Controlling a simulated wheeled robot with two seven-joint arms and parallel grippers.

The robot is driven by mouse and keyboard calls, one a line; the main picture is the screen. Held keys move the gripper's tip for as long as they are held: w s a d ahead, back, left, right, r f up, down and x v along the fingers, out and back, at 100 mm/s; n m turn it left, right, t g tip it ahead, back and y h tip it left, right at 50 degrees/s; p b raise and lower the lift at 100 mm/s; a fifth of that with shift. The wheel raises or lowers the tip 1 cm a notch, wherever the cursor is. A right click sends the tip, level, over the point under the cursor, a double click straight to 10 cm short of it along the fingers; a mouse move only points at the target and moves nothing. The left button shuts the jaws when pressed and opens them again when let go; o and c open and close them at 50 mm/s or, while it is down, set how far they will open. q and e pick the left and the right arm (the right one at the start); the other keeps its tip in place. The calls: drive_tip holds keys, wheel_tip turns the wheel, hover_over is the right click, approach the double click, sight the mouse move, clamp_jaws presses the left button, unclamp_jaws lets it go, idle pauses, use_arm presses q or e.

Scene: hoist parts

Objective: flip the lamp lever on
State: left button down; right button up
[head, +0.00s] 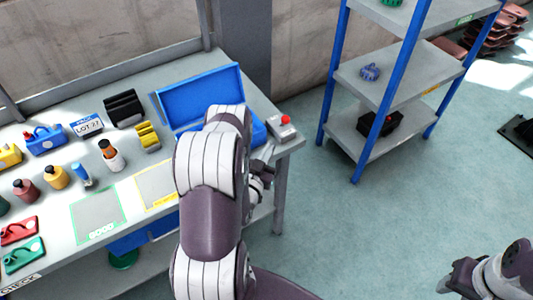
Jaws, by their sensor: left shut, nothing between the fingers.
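A small grey box with a red top part (283,126) sits at the right end of the workbench (130,172). I cannot tell whether the red part is the lamp lever or a button, and no other lever shows clearly. My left gripper (266,165) is shut and empty near the bench's right edge, just below the box in the picture and apart from it. My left arm covers part of the bench. My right gripper (455,284) is at the lower right, over the floor and far from the bench; its finger opening is unclear.
An open blue case (202,95) lies behind my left arm. Bottles, a blue LOT 27 box (87,125) and coloured parts fill the bench's left side. A blue-post shelf (390,75) stands to the right. The floor (370,230) between is clear.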

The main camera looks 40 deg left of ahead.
sight(284, 123)
use_arm(q)
drive_tip(key=p+x, duration=0.1)
drive_tip(key=x, duration=0.8)
drive_tip(key=shift+w, duration=0.1)
